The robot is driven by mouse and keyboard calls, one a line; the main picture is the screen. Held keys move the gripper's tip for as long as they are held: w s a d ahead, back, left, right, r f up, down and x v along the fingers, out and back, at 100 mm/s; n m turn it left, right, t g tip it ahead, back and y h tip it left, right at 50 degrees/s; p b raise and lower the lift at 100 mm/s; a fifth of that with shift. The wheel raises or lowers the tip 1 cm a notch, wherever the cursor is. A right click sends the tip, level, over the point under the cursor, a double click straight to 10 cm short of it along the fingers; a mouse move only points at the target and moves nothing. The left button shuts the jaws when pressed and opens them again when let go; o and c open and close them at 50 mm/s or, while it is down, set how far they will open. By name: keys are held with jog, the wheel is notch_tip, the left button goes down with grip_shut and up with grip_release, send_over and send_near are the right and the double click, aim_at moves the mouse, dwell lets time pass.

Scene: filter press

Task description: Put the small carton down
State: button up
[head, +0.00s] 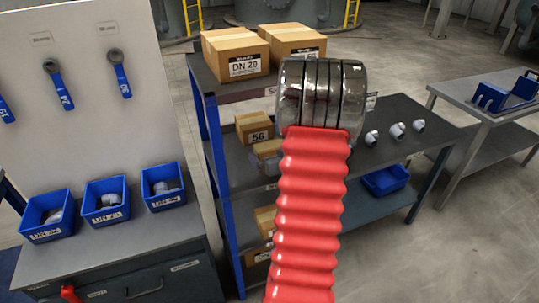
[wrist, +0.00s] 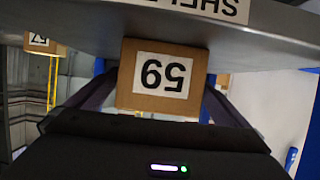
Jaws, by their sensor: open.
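In the wrist view a small brown carton (wrist: 160,80) with a white number label sits between the two dark fingers of my gripper (wrist: 158,88). The fingers are open, one on each side of it; whether either touches it is not clear. The carton's upper edge in this view meets a grey shelf board (wrist: 280,42) with a white shelf label. In the head view my arm's red sleeve and chrome wrist stand in front of the rack, and my gripper and this carton are hidden.
The blue-post rack (head: 214,150) holds large cartons (head: 235,55) on top and smaller cartons (head: 254,127) on lower shelves. Blue bins (head: 107,201) stand on a bench at left. A table (head: 395,112) at right carries several grey fittings (head: 397,130). Floor (head: 410,250) is clear at lower right.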

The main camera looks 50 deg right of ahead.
jog(key=v, duration=1.1)
jog(key=shift+s, duration=0.25)
jog(key=shift+a, duration=0.1)
dwell(0.5)
jog(key=s+a+f+m+g, duration=0.2)
jog(key=s+f+g, duration=0.4)
jog(key=s+g, duration=0.3)
jog(key=w+a+r+n+t+y, duration=0.1)
jog(key=a+r, duration=0.5)
jog(key=a, duration=0.8)
jog(key=w+a+r+n+t+y, duration=0.1)
jog(key=a+r, duration=0.5)
jog(key=a, duration=0.8)
jog(key=w+a+r+n+t+y, duration=0.1)
jog(key=w+a+r+n+y, duration=0.2)
jog(key=a, duration=1.1)
notch_tip(320, 180, up, 3)
jog(key=n+y, duration=0.2)
jog(key=n, duration=0.1)
jog(key=shift+r, duration=0.2)
